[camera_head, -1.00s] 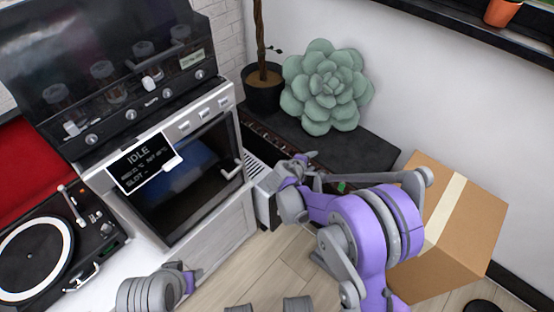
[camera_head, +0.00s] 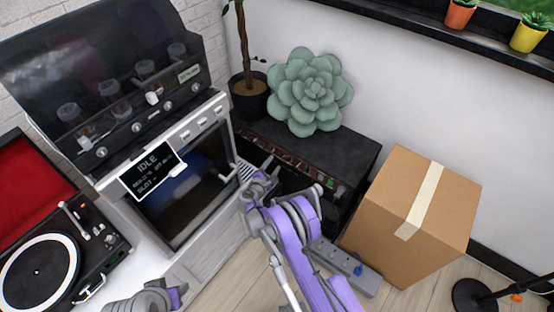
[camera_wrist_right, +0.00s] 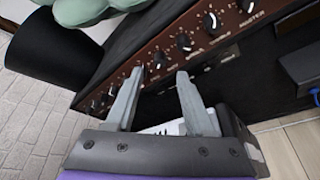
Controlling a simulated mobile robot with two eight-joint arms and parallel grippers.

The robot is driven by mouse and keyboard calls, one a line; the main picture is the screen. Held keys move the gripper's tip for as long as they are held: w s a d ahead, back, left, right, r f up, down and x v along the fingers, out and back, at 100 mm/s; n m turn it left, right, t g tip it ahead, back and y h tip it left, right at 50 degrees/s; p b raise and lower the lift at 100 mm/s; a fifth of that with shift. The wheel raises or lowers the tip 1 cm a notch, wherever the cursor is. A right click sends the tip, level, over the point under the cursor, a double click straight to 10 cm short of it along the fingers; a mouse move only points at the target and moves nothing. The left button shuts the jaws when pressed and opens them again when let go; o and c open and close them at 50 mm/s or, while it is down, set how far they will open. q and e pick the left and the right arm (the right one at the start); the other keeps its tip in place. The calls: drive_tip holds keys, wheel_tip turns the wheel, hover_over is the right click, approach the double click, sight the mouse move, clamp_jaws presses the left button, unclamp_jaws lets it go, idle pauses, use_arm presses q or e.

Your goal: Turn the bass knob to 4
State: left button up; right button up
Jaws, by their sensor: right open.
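A black amplifier (camera_head: 325,150) stands against the wall, with the big pale-green succulent cushion on top. Its brown control panel (camera_wrist_right: 228,33) with a row of black knobs shows in the right wrist view; one knob (camera_wrist_right: 160,60) appears between my fingertips in the picture. The labels are too small to tell which is bass or where it points. My right gripper (camera_head: 264,172) is at the amplifier's front left; in the wrist view the gripper (camera_wrist_right: 159,76) is open and empty, its fingers toward the panel. My left gripper (camera_head: 176,294) is low at the bottom edge, its jaws unclear.
A white oven-like machine (camera_head: 205,122) with an IDLE display (camera_head: 150,168) stands left of the amplifier. A turntable (camera_head: 45,268) is at the lower left. A cardboard box (camera_head: 400,225) and a grey power strip (camera_head: 343,267) lie right of my right arm. A potted plant (camera_head: 249,104) stands behind.

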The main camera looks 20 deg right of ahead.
sight(279, 156)
drive_tip(key=x, duration=0.5)
clamp_jaws()
idle(0.3)
